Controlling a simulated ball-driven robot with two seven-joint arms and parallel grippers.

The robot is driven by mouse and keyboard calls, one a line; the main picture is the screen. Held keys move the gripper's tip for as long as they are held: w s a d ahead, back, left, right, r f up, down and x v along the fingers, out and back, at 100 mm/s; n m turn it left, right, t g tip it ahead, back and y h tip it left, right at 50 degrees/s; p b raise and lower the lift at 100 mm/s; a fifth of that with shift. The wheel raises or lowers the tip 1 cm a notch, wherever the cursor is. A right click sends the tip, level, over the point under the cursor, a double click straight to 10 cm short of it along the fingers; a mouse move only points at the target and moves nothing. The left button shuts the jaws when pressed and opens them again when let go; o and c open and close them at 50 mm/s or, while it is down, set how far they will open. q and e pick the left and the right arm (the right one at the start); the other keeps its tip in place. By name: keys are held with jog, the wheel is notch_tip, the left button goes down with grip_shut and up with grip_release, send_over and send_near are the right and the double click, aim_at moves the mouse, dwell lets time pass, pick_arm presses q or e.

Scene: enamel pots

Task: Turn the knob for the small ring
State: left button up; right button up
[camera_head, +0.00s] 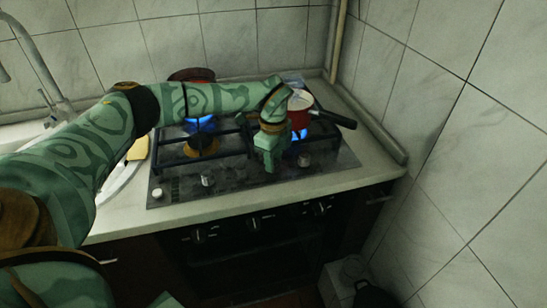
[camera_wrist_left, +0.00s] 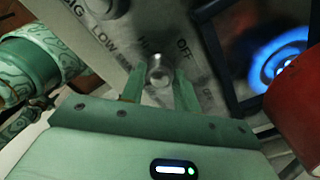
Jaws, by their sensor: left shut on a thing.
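My left gripper (camera_head: 268,162) reaches down to the front control strip of the stove (camera_head: 185,187). In the left wrist view its two fingers (camera_wrist_left: 158,82) are shut on a round metal knob (camera_wrist_left: 159,71), one on each side. The panel around this knob has the printed words LOW, HI and OFF. In the head view the gripper hides the held knob. Other knobs show on the strip: one at the left (camera_head: 157,193), one nearer the middle (camera_head: 207,181) and one right of the gripper (camera_head: 304,160). My right gripper is out of view.
Blue flames burn at the back left (camera_head: 203,122) and right (camera_head: 303,133). A red pot (camera_head: 298,117) with a dark handle stands over the right flame, close beside my wrist. Another red pot (camera_head: 190,75) is behind my arm. A tiled wall closes the right side.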

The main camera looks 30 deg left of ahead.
pick_arm(q)
jog(key=m+p, duration=0.2)
jog(key=p, duration=0.1)
jog(key=shift+r+m, duration=0.25)
jog(key=shift+m, duration=0.15)
jog(key=m+p, duration=0.2)
jog(key=m, duration=0.1)
jog(key=shift+m, duration=0.4)
jog(key=m+p, duration=0.2)
jog(key=m, duration=0.2)
jog(key=shift+f, duration=0.1)
jog(key=m+p, duration=0.1)
jog(key=m, duration=0.4)
jog(key=shift+p, duration=0.3)
jog(key=m, duration=0.4)
jog(key=shift+f+m, duration=0.1)
jog(key=shift+m, duration=0.2)
jog(key=m, duration=1)
jog(key=shift+m, duration=2.7)
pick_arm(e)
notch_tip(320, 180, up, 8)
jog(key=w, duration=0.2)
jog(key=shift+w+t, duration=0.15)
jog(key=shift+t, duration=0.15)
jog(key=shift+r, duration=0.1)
